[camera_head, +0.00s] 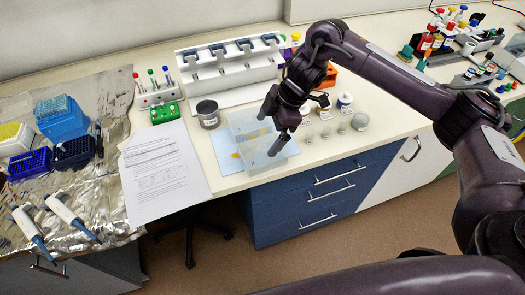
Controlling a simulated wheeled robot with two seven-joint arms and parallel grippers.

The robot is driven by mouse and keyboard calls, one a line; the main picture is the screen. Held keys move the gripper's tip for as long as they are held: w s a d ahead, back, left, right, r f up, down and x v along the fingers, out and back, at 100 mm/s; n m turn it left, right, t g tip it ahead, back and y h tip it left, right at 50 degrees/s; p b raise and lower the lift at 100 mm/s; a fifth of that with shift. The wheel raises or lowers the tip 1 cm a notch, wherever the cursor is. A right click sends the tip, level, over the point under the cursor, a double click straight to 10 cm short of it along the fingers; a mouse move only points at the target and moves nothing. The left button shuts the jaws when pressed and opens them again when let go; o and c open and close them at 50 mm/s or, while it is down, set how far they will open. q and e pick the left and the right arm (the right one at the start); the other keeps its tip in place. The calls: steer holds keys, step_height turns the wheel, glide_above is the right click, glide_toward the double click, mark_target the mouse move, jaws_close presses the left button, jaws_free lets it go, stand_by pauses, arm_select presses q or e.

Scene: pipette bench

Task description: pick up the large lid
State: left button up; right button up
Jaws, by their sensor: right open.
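My right gripper (268,132) is open, with its fingers apart and pointing down over a clear, box-like container (238,127). I see nothing held between the fingers. The container stands on a light blue mat (287,165) and has small yellow pieces in or under it. A grey jar with a dark top (207,106) stands just left of the container. Small pots, one with a white top (345,100), stand right of the gripper. I cannot tell for certain which piece is the large lid. My left gripper is not in view.
A white pipette stand (200,80) is behind the gripper. A tube rack (157,97), green block (165,113) and paper sheet (165,170) lie to the left. Blue tip boxes (62,122) and pipettes (70,217) are on foil. Bottles crowd the far right.

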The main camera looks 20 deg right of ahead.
mark_target(263, 148)
steer(key=shift+d+r, duration=0.3)
steer(key=shift+d, duration=0.45)
steer(key=shift+s+f, duration=0.1)
steer(key=shift+f, duration=0.1)
steer(key=shift+s+p+x, duration=0.1)
steer(key=shift+p+x, duration=0.1)
steer(key=shift+x, duration=1.6)
steer(key=shift+s+p+x, duration=0.15)
steer(key=shift+p+x, duration=0.05)
steer(key=shift+x, duration=1.55)
steer(key=shift+d, duration=0.1)
steer(key=c, duration=0.6)
